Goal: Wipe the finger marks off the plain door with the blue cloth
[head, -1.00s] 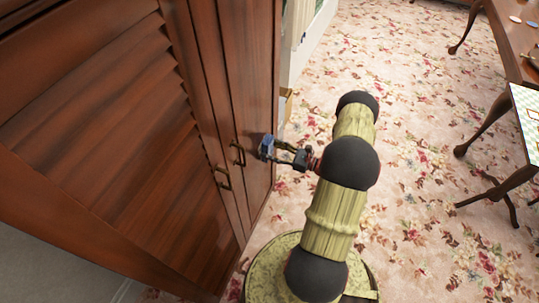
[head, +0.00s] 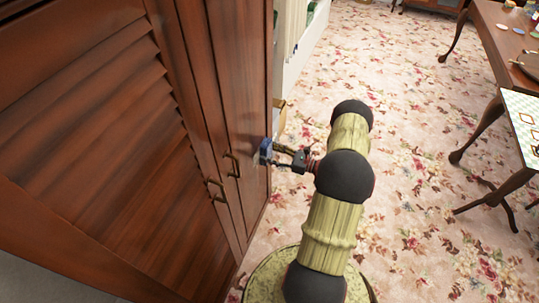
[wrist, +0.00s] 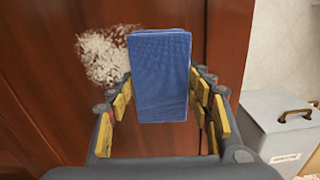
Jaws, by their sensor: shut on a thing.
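The blue cloth (wrist: 160,78) is a folded block between the two yellow-padded fingers of my gripper (wrist: 162,110), which is shut on it. In the head view the cloth (head: 265,151) is at the face of the plain door (head: 238,75), near its right edge; I cannot tell whether it touches. The plain door (wrist: 60,120) is smooth red-brown wood and fills the left and middle of the wrist view. A speckled whitish patch of finger marks (wrist: 104,58) lies on it, left of the cloth. The cloth may hide part of the patch.
Two door handles (head: 232,166) are left of the cloth, and a louvred door (head: 85,110) is further left. A grey lidded box (wrist: 284,125) stands right of the door. A wooden table (head: 505,50) is at the far right. Flowered carpet (head: 400,200) lies open between.

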